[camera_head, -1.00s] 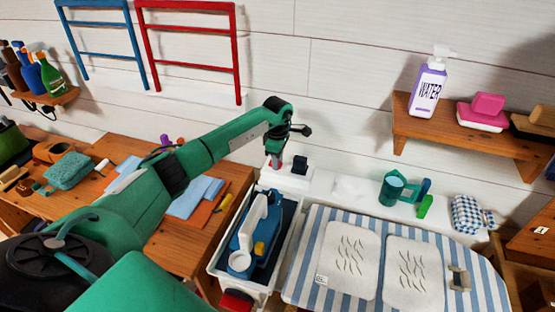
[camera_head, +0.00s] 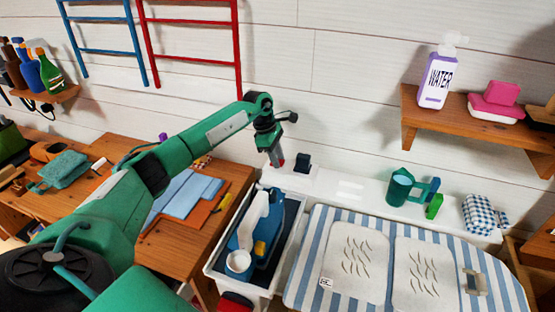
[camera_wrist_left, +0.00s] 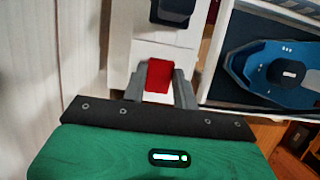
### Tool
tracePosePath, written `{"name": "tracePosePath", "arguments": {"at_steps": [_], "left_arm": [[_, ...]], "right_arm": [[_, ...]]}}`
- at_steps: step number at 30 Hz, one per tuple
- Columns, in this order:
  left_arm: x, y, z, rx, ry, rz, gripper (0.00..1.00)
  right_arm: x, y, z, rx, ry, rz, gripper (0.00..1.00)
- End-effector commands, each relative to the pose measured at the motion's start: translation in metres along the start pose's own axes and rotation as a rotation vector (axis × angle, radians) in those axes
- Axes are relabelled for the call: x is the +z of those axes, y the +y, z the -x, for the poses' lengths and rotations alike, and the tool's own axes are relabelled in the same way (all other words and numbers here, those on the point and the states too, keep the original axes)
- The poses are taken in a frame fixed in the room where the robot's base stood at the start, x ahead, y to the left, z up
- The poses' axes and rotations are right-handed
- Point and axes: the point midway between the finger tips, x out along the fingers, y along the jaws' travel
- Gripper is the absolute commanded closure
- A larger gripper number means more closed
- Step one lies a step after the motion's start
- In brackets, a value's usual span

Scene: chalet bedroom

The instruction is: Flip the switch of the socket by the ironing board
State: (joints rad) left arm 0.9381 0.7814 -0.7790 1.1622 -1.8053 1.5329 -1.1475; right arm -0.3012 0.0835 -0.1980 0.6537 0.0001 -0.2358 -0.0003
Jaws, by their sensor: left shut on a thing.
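The socket (camera_wrist_left: 160,52) is a white block on the white ledge beside the ironing board. It carries a black plug-like piece (camera_head: 303,163), which also shows at the top of the left wrist view (camera_wrist_left: 172,10). A red switch (camera_wrist_left: 158,75) sits at the near end of the socket. My left gripper (camera_head: 276,160) points down at that end. In the left wrist view its two grey fingers (camera_wrist_left: 160,88) stand on either side of the red switch, shut on it. The striped ironing board (camera_head: 312,265) is to the right. My right gripper is not in view.
A blue and white iron (camera_head: 262,235) lies in a white bin (camera_head: 222,270) just below the socket. A teal cup (camera_head: 399,188) and a checked cloth bundle (camera_head: 480,213) stand farther along the ledge. A wooden shelf (camera_head: 455,118) juts out at upper right. The plank wall is close behind.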

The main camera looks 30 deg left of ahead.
Motion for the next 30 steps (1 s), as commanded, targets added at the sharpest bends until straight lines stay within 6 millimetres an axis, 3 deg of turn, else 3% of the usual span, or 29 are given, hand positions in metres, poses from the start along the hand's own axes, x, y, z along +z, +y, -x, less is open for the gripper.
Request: {"name": "tracePosePath", "arguments": {"at_steps": [4, 5, 7, 8, 20, 30], "left_arm": [[0.000, 0.000, 0.000, 0.000, 0.000, 0.001, 0.94], [0.000, 0.000, 0.000, 0.000, 0.000, 0.001, 0.65], [0.000, 0.000, 0.000, 0.000, 0.000, 0.001, 0.51], [0.000, 0.000, 0.000, 0.000, 0.001, 0.001, 0.49], [-0.001, 0.001, 0.010, 0.003, 0.001, 0.000, 0.49], [-0.001, 0.001, 0.081, 0.005, 0.001, 0.000, 0.49]], "right_arm": [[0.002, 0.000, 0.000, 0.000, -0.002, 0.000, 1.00], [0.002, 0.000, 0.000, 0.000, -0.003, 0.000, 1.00], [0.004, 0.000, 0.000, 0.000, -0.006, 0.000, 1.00], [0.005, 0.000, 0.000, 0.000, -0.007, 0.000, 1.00], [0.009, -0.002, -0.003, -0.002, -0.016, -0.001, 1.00], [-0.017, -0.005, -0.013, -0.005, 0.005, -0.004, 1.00]]}}
